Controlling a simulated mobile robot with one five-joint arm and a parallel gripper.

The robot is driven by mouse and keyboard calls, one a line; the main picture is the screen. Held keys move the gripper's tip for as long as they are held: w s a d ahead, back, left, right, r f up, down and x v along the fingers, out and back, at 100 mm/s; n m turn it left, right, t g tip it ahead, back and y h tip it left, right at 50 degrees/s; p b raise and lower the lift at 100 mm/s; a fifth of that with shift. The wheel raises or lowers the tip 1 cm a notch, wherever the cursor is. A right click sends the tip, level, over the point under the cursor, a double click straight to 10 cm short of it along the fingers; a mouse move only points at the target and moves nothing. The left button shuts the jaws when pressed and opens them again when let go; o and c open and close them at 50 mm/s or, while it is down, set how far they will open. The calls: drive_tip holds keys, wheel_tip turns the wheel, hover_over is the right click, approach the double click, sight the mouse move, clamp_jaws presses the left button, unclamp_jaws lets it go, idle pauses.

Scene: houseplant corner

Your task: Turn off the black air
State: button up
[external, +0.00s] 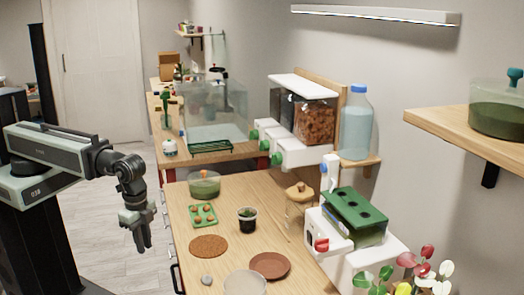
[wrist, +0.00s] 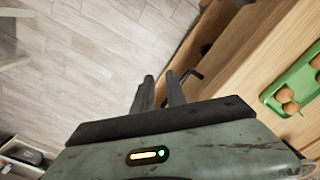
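I cannot make out a black air device for certain in either view. A white unit with a red switch (external: 321,245) stands at the right of the wooden table, beside a green-lidded tank (external: 355,215). My gripper (external: 142,240) hangs fingers down off the table's left side, over the floor, away from these things. In the wrist view my gripper (wrist: 159,76) shows two dark fingers a little apart with nothing between them.
The wooden table (external: 225,220) holds a dark cup (external: 247,219), a green tray with brown balls (external: 203,215), a brown round mat (external: 208,246) and a terracotta saucer (external: 270,265). A glass tank (external: 215,110) stands behind. Grey floor (external: 110,220) lies open left.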

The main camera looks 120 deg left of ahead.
sight(309, 236)
drive_tip(key=w+a+r+m+t+y, duration=0.1)
drive_tip(key=w, duration=0.4)
drive_tip(key=w+a+r+m+t+y+p, duration=0.1)
drive_tip(key=w+a+r, duration=0.1)
drive_tip(key=w, duration=0.3)
drive_tip(key=w+a+r+m+t+y+p, duration=0.1)
drive_tip(key=w+a, duration=0.1)
drive_tip(key=w, duration=0.4)
drive_tip(key=shift+a+r+y, duration=0.15)
drive_tip(key=shift+a+y, duration=0.1)
drive_tip(key=shift+y, duration=0.15)
clamp_jaws()
drive_tip(key=w+a+r+m+t+y+p, duration=0.1)
drive_tip(key=w+r+m+t, duration=0.1)
drive_tip(key=w, duration=0.6)
drive_tip(key=w+a+r+m+t+y+p, duration=0.1)
drive_tip(key=w+r+m, duration=0.3)
drive_tip(key=w, duration=0.5)
wheel_tip(309, 236, up, 2)
drive_tip(key=shift+a+r+t+y, duration=0.25)
drive_tip(key=shift+a+t+y, duration=0.1)
drive_tip(key=shift+t+y, duration=0.3)
